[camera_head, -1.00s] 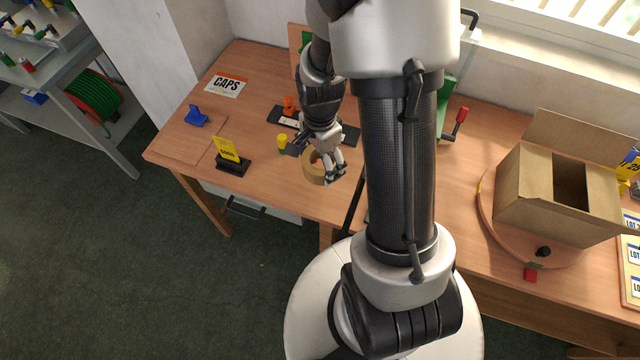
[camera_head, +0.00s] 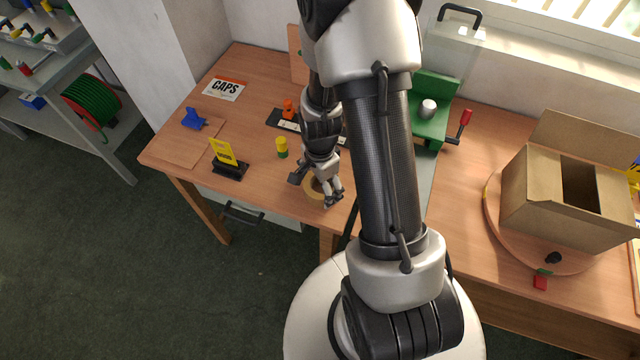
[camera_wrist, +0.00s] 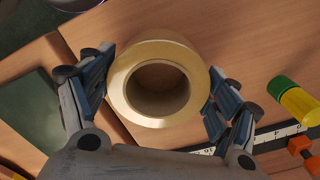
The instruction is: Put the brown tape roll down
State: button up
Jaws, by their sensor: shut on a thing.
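The brown tape roll (camera_head: 311,187) is at the wooden bench top, near the bench's front edge. In the wrist view the tape roll (camera_wrist: 160,52) shows as a pale tan ring with its open hole facing the camera. My gripper (camera_head: 322,188) points down over the bench and partly hides the roll in the head view. In the wrist view my gripper (camera_wrist: 160,75) has one finger against each side of the roll, shut on it. Bare wood shows around the roll. I cannot tell whether the roll's underside touches the bench.
The green pad printer (camera_head: 431,108) is behind my arm. A cardboard box (camera_head: 545,205) stands right.

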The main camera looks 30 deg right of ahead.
jog(key=shift+f, duration=0.2)
jog(key=o, duration=1.1)
notch_tip(320, 180, up, 20)
jog(key=a+n+t+p, duration=0.1)
jog(key=a+n+p, duration=0.1)
jog(key=n+p, duration=0.15)
jog(key=s+a+r+n+t, duration=0.1)
jog(key=s+a+r+n, duration=0.1)
jog(key=s+r+n, duration=0.2)
jog(key=s+a+r+n+t, duration=0.1)
jog(key=s+a+r+n, duration=0.2)
jog(key=s+r+n, duration=0.2)
jog(key=s+a+r+n+t, duration=0.1)
jog(key=s+a+r+n, duration=0.2)
jog(key=r, duration=0.4)
jog(key=shift+s+n+t+p, duration=0.3)
jog(key=shift+s+n+p, duration=0.05)
jog(key=shift+s+n, duration=0.45)
jog(key=shift+w, duration=0.1)
